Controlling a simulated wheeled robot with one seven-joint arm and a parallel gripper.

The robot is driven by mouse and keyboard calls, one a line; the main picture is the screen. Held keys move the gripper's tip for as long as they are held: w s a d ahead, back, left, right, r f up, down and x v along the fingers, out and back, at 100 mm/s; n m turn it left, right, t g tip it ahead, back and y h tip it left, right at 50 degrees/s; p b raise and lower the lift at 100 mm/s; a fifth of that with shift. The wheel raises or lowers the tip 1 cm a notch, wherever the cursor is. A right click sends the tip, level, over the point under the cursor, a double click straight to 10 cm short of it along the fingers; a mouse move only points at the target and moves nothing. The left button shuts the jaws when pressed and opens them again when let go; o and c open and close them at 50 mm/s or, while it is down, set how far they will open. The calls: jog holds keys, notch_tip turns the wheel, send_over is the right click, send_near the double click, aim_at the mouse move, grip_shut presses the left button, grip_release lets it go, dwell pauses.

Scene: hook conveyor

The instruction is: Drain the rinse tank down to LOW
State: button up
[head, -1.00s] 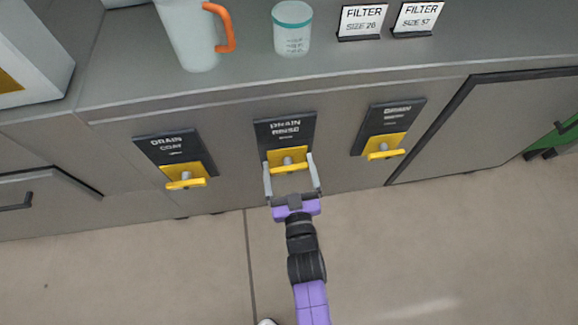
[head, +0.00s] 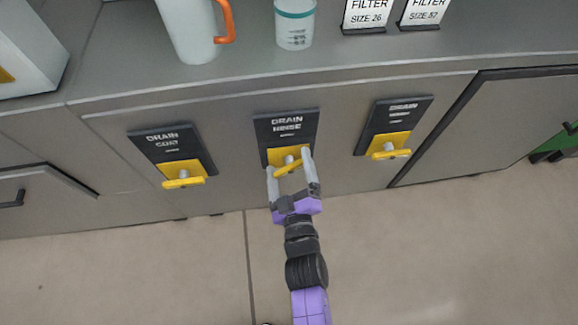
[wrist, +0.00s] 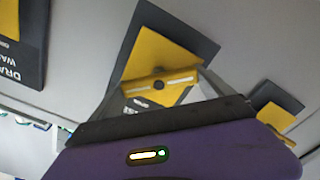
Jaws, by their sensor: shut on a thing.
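The rinse drain (head: 286,127) is the middle of three dark plates on the cabinet front, with the yellow T-handle (head: 288,167) on a yellow patch. In the head view the handle is tilted, its right end higher than its left. My gripper (head: 290,176) is shut on this handle, one finger at each end of the bar. The wrist view also shows the yellow handle (wrist: 160,84) between the fingers. The rinse tank and its level are not in view.
The coat drain handle (head: 184,182) is to the left and another drain handle (head: 391,153) to the right, both level or nearly so. A pitcher (head: 190,30), a measuring cup (head: 295,25) and filter signs (head: 368,14) stand on the counter (head: 250,72) above.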

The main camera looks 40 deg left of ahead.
dwell(0.5)
jog(key=o, duration=1.1)
jog(key=shift+s, duration=0.1)
jog(key=p+v, duration=0.2)
jog(key=v, duration=0.5)
jog(key=shift+s+d+p, duration=0.2)
jog(key=shift+d+p, duration=0.1)
jog(key=shift+d, duration=0.05)
